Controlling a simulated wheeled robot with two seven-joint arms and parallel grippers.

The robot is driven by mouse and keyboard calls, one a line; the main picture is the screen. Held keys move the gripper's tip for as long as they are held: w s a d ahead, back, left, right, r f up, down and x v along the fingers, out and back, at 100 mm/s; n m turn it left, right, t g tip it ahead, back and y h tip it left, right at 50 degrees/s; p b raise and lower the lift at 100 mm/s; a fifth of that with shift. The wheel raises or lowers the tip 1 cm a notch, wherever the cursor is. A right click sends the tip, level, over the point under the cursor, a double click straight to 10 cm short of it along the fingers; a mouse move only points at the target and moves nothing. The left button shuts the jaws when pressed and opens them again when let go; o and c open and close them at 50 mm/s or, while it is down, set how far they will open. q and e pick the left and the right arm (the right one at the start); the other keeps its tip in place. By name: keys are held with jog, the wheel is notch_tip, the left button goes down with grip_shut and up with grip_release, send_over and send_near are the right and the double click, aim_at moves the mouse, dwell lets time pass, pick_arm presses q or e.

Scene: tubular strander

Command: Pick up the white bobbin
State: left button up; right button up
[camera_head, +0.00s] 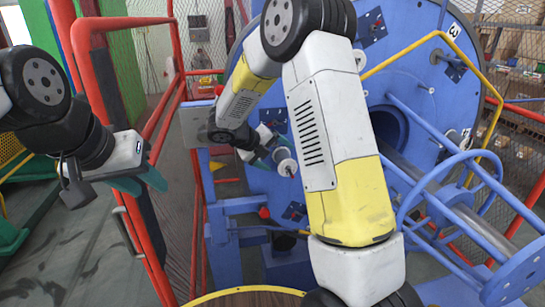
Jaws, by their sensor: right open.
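The white bobbin (286,163) shows in the head view near the middle, in front of the blue machine disc, with a thin dark rod end at its lower right. My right gripper (276,151) is at the bobbin, with its teal fingers apart, one above and one to the left of it. I cannot tell whether the fingers touch the bobbin. My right arm crosses the view and hides part of the disc. My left gripper (143,183) is far from the bobbin, at the left, with its teal fingers apart and nothing between them.
The large blue disc (405,82) of the strander fills the middle and right, with a blue tubular cage (455,215) at the lower right. A red fence post (145,235) stands below my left gripper. A round brown top with a yellow rim (240,291) is at the bottom.

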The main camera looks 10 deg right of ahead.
jog(key=x, duration=0.5)
jog(key=shift+w+d+f, duration=0.1)
jog(key=shift+d+f, duration=0.05)
jog(key=shift+f, duration=0.25)
grip_shut()
